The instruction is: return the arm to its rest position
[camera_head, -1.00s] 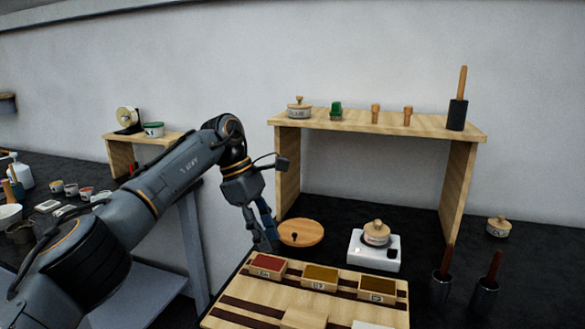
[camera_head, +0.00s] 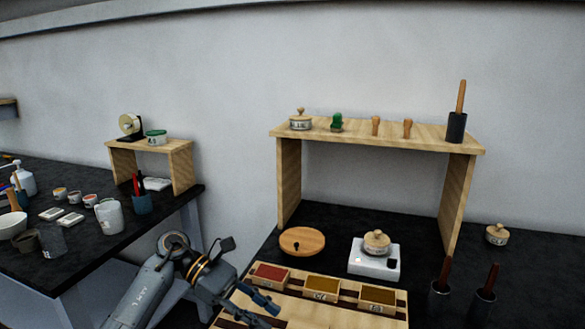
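My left gripper (camera_head: 268,315) is low in the head view, at the left edge of the striped wooden board (camera_head: 300,311). Its arm comes in from the bottom left. Its two fingers point down to the right and stand apart, with nothing seen between them. Whether they touch the board I cannot tell. My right gripper is not in view.
Three trays of coloured powder, one a red tray (camera_head: 270,274), sit on the board. Behind are a round wooden lid (camera_head: 302,241), a white scale (camera_head: 373,260) bearing a lidded jar (camera_head: 376,242), and a wooden shelf (camera_head: 350,134). A cluttered dark table (camera_head: 90,245) stands left.

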